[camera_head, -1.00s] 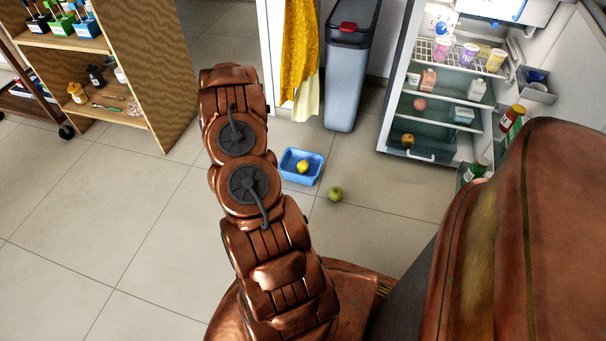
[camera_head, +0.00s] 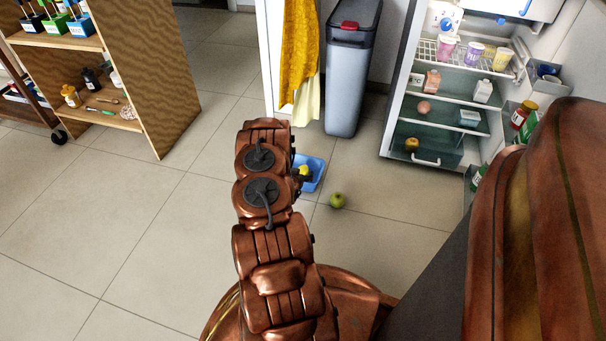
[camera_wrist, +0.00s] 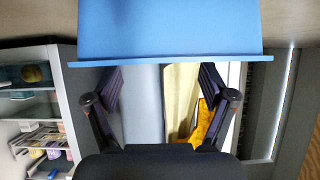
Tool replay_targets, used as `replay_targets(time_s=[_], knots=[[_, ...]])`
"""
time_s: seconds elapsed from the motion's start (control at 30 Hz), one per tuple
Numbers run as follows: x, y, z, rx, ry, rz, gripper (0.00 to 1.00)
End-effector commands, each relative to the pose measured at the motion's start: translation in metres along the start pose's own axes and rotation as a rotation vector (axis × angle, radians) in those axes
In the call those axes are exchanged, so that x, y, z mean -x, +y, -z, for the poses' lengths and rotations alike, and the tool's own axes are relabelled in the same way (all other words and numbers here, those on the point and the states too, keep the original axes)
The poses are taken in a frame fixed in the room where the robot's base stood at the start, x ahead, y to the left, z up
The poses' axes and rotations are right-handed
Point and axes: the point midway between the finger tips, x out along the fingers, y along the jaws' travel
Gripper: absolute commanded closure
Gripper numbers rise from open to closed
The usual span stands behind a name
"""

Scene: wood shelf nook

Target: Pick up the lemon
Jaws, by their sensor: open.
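The yellow lemon (camera_head: 305,171) lies in a small blue tray (camera_head: 316,178) on the floor, just right of my arm. My arm hides the left part of the tray, and a dark piece beside the lemon looks like part of my gripper. In the wrist view the blue tray (camera_wrist: 170,30) fills the top of the picture, with its rim just past my fingertips. My gripper (camera_wrist: 161,80) is open there, with nothing between its fingers. The lemon does not show in the wrist view.
A green apple-like fruit (camera_head: 337,200) lies on the floor right of the tray. A grey bin (camera_head: 350,85) and a yellow cloth (camera_head: 299,50) are behind. An open fridge (camera_head: 398,120) stands at right, a wooden shelf (camera_head: 155,80) at left. The left floor is clear.

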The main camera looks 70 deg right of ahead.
Motion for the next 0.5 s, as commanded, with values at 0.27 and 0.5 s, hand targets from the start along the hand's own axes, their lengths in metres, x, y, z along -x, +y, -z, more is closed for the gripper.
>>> replay_targets(time_s=[0.27,0.5], knots=[[-0.020,0.001,-0.006,0.001,-0.002,0.000,0.17],[-0.048,0.000,-0.006,-0.001,-0.001,0.000,0.17]])
